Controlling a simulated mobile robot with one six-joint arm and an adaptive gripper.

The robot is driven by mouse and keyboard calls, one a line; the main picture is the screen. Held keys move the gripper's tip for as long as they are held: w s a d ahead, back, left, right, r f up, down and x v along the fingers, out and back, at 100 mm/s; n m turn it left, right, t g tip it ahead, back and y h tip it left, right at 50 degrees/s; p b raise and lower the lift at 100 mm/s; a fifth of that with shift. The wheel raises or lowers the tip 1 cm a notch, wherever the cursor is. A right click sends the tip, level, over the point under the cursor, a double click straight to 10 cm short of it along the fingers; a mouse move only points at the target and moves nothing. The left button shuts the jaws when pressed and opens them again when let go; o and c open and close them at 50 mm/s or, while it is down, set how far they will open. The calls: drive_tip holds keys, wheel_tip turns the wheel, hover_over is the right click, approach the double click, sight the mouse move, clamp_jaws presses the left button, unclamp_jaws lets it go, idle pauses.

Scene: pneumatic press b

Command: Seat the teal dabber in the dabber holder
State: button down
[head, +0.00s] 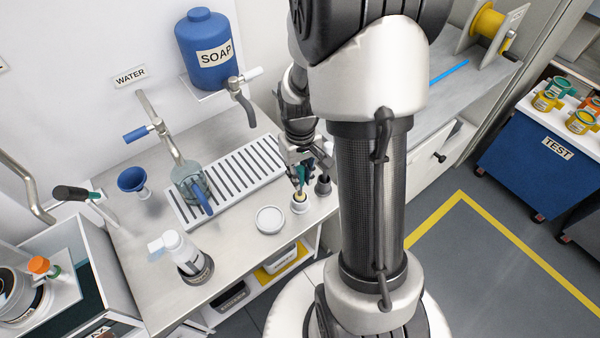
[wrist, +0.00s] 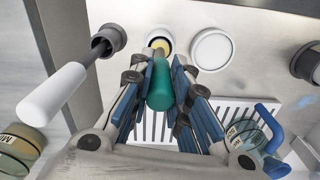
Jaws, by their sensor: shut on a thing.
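My gripper (head: 300,170) is shut on the teal dabber (head: 301,174), which also shows between the fingers in the wrist view (wrist: 160,88). The dabber looks about upright in the head view. Its lower end is at the dabber holder (head: 299,204), a small white round cup with a yellowish top near the counter's front edge. In the wrist view the holder (wrist: 160,36) is partly hidden behind the dabber's far end. I cannot tell whether the dabber's end is inside the cup or just above it.
A dark grey cup (wrist: 110,37) with a white-handled tool (wrist: 52,92) stands close beside the holder. A round white dish (head: 270,219) lies on its other side. Behind is a slotted drain tray (head: 243,168) with a clear jug (head: 188,181). The front counter has some free room.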

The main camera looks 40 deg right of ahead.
drive_tip(key=shift+f+b, duration=1.25)
drive_tip(key=shift+f, duration=0.5)
drive_tip(key=c, duration=1.4)
unclamp_jaws()
drive_tip(key=shift+c, duration=0.2)
drive_tip(key=shift+r, duration=0.15)
wheel_tip(320, 180, up, 12)
drive_tip(key=shift+f, duration=0.1)
